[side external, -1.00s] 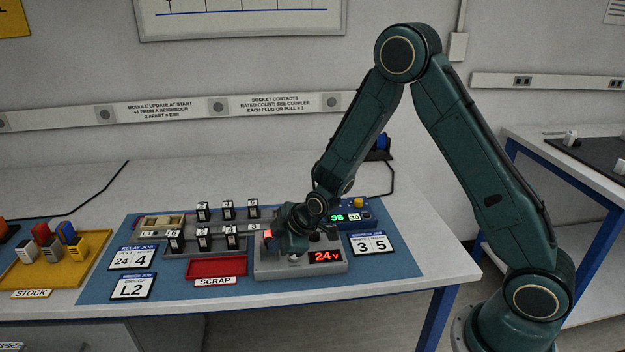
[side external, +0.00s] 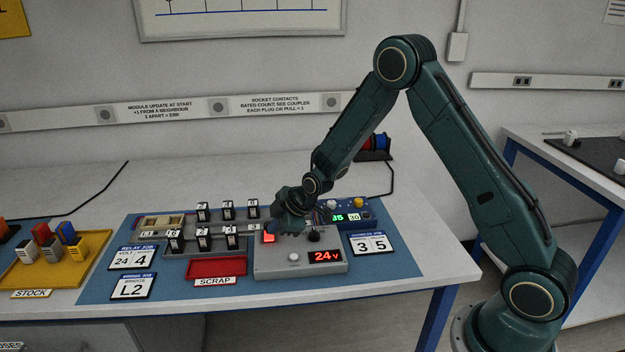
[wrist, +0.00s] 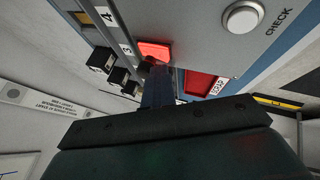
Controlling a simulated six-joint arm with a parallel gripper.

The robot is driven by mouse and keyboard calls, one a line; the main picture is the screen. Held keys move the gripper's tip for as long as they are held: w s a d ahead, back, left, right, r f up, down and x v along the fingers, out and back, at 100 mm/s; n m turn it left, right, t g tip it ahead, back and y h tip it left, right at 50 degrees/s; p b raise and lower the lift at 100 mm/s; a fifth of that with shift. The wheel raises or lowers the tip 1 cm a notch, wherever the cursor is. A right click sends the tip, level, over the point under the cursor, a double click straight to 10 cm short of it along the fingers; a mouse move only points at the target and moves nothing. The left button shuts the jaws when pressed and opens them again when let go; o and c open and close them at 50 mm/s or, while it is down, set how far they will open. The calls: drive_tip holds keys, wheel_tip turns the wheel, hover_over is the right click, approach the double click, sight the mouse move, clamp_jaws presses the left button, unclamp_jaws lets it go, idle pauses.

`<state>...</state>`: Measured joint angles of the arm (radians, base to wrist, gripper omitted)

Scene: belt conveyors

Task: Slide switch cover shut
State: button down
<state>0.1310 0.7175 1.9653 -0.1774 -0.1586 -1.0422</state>
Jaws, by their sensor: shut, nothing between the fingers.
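A grey control box (side external: 275,268) stands at the front right of the blue mat. A glowing red switch (side external: 268,238) sits at its back left corner. It also shows in the wrist view (wrist: 155,50), beside the number 3. I cannot make out a separate cover or how far it is slid. My gripper (side external: 277,234) is shut and empty, pointing down at the back left of the box, close to the switch. In the wrist view its fingers (wrist: 157,84) end just by the red switch; whether they touch it I cannot tell.
On the box are a white CHECK button (side external: 293,257), a black knob (side external: 314,236) and a 24v display (side external: 326,256). Rows of black modules (side external: 203,240) stand left of it. A red scrap tray (side external: 216,268) lies in front. A blue meter unit (side external: 345,205) is behind right.

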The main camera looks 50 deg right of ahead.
drive_tip(key=shift+w+d, duration=0.2)
drive_tip(key=shift+d, duration=0.15)
drive_tip(key=shift+s+a, duration=0.1)
drive_tip(key=shift+s+a, duration=0.3)
drive_tip(key=shift+s, duration=0.15)
drive_tip(key=s+a, duration=0.1)
drive_tip(key=s, duration=0.1)
drive_tip(key=shift+s+a, duration=0.3)
drive_tip(key=shift+a, duration=0.05)
drive_tip(key=a+v, duration=0.1)
drive_tip(key=v, duration=0.9)
drive_tip(key=shift+d, duration=0.35)
drive_tip(key=shift+r, duration=0.1)
